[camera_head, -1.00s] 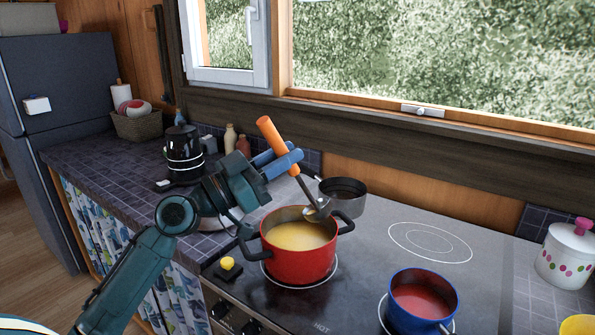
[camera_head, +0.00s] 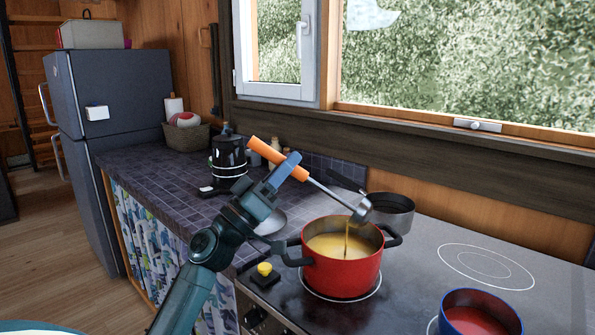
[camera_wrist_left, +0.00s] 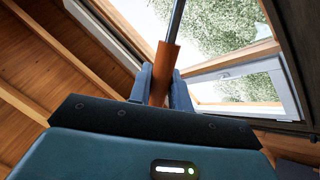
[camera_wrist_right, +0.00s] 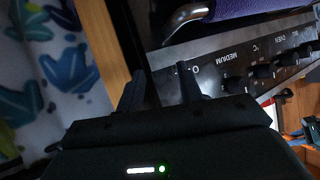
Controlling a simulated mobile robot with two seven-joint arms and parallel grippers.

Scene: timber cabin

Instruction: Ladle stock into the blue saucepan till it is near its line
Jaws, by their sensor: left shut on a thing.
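My left gripper (camera_head: 284,172) is shut on the orange handle of the ladle (camera_head: 262,150); the left wrist view also shows the handle (camera_wrist_left: 164,72) between its fingers. The ladle lies tilted, its steel bowl (camera_head: 362,210) above the red pot (camera_head: 345,278). A thin stream of liquid falls from the bowl into the yellow stock (camera_head: 328,244) in that pot. The blue saucepan (camera_head: 444,303) is at the lower right, cut off by the picture edge. Its inside looks red; no fill line shows. My right gripper (camera_wrist_right: 162,86) is open and empty by the oven front.
A dark pan (camera_head: 392,212) stands behind the red pot. A yellow-topped timer-like object (camera_head: 264,270) sits left of it. A black kettle (camera_head: 228,155) and a basket (camera_head: 186,136) stand on the tiled counter. The marked hob ring (camera_head: 486,266) is bare.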

